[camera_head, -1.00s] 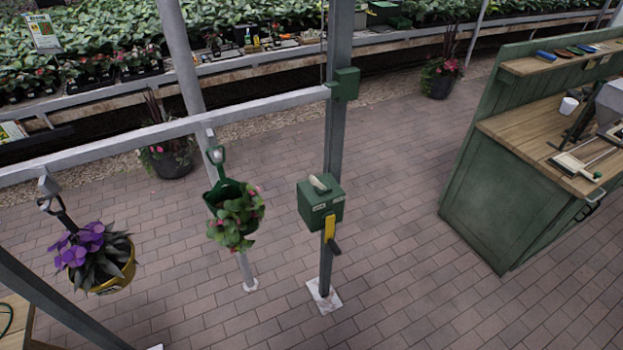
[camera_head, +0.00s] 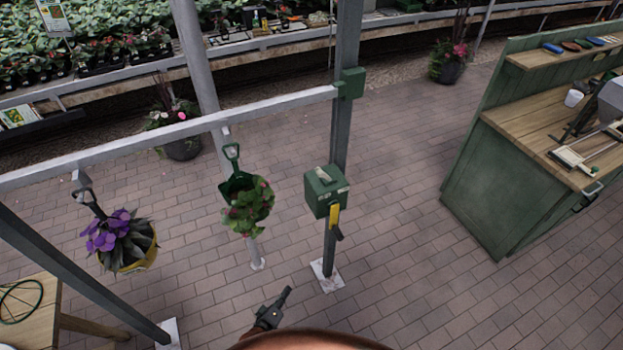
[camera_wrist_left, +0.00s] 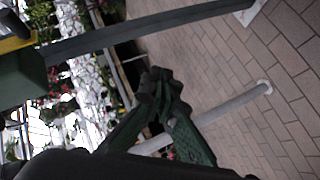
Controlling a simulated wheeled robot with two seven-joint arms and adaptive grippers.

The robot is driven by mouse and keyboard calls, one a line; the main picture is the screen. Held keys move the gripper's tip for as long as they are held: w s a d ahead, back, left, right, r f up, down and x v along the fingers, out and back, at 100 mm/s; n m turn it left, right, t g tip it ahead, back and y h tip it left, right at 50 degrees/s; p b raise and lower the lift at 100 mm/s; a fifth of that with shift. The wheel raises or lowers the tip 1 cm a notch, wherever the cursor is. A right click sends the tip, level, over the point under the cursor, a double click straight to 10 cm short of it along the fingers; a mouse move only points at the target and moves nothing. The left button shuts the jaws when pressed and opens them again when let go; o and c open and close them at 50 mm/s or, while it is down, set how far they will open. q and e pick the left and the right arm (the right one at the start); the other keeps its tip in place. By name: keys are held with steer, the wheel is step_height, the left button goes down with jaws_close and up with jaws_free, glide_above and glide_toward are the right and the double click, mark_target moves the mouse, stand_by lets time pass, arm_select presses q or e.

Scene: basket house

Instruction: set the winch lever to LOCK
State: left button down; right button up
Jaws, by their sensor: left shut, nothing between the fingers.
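The green winch box (camera_head: 325,191) is mounted on a grey post in the head view. A small pale lever-like piece (camera_head: 325,174) sits on its top, and small labels on its front edge are too small to read. A yellow piece (camera_head: 333,214) with a dark end hangs down its front. In the left wrist view, part of the green box (camera_wrist_left: 22,78) and some yellow (camera_wrist_left: 12,42) show at the left edge. My left gripper (camera_head: 287,292) is shut and empty, below and left of the box, apart from it. Its closed fingers (camera_wrist_left: 163,88) also show in the wrist view. My right gripper is not in view.
A post (camera_head: 340,135) and a horizontal beam (camera_head: 170,135) frame the area. A green hanging planter (camera_head: 238,186) and a yellow pot with purple flowers (camera_head: 140,257) hang from the beam. A green workbench (camera_head: 500,190) stands at right. Paved floor between is clear.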

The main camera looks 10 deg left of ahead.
arm_select(q)
steer(key=w+d+r+n+t+p, duration=0.1)
steer(key=w+r+n+t, duration=0.1)
steer(key=r, duration=1.1)
steer(key=w+r+n+t+p, duration=0.2)
steer(key=w+r+n+t, duration=0.1)
steer(key=r, duration=1)
steer(key=w+d+r+n+t+p, duration=0.1)
steer(key=w+r+n+t, duration=0.2)
steer(key=r, duration=1)
steer(key=shift+d+r+n+y+p, duration=0.3)
steer(key=shift+r+n+y+p, duration=0.1)
steer(key=shift+n, duration=0.7)
steer(key=d+p+x, duration=0.2)
steer(key=p+x, duration=0.2)
steer(key=x, duration=0.8)
steer(key=shift+w+d+r, duration=0.2)
steer(key=shift+d+r, duration=0.15)
